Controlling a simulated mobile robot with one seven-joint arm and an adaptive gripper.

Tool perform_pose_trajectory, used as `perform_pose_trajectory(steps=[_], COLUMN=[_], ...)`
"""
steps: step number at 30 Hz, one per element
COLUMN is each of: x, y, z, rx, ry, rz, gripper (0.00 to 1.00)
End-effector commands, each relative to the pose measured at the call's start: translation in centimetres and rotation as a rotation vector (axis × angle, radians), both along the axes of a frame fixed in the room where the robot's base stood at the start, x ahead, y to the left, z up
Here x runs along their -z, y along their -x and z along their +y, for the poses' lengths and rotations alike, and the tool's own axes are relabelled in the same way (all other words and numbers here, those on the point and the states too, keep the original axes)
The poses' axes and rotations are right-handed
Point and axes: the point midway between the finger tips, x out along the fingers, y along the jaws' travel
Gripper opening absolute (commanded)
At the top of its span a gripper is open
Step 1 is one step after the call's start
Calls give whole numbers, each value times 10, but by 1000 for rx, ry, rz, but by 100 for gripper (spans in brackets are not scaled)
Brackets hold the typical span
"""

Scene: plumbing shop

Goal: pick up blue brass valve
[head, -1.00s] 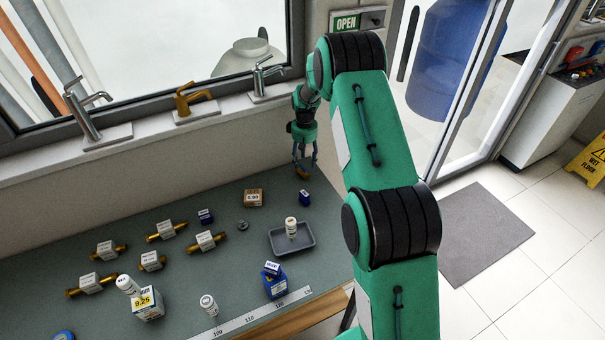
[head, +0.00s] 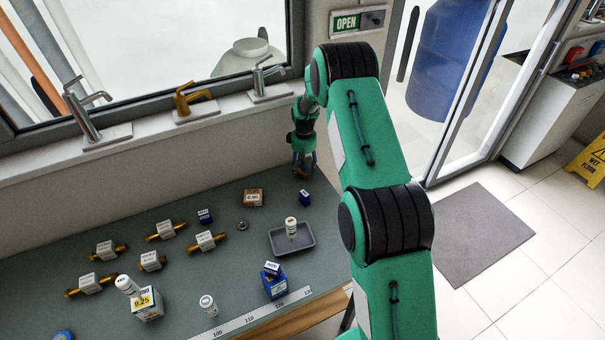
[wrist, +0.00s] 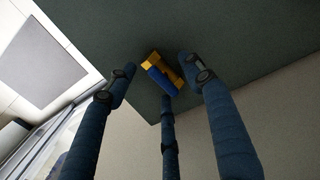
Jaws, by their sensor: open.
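The blue brass valve (wrist: 160,74) lies on the dark grey-green counter in the wrist view, with a yellow brass body and a blue handle. My gripper (wrist: 158,80) is open, with its three blue fingers spread around the valve. One finger is on the left, one on the right and one below in the picture. I cannot tell whether any finger touches the valve. In the head view my gripper (head: 303,164) points down over the counter's far right corner, and its fingers mostly hide the valve.
A small dark blue box (head: 305,197) stands close in front of my gripper. A tan price box (head: 253,197), a grey tray (head: 307,242) holding a white bottle, and several tagged brass fittings (head: 207,241) occupy the counter. The wall and window sill are behind.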

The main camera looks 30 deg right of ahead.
Motion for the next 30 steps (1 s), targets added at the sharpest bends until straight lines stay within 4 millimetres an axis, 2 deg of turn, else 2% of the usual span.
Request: perform_pose_trajectory(steps=[3, 4, 9, 11, 12, 23, 30], x=[0, 0, 0, 0, 0, -6, -31], y=[0, 0, 0, 0, 0, 0, -1], z=[0, 0, 0, 0, 0, 0, 0], rx=[0, 0, 0, 0, 0, 0, 0], ry=[0, 0, 0, 0, 0, 0, 0], rz=[0, 0, 0, 0, 0, -1, -3], gripper=[52, 48, 14, 2, 0, 0, 0])
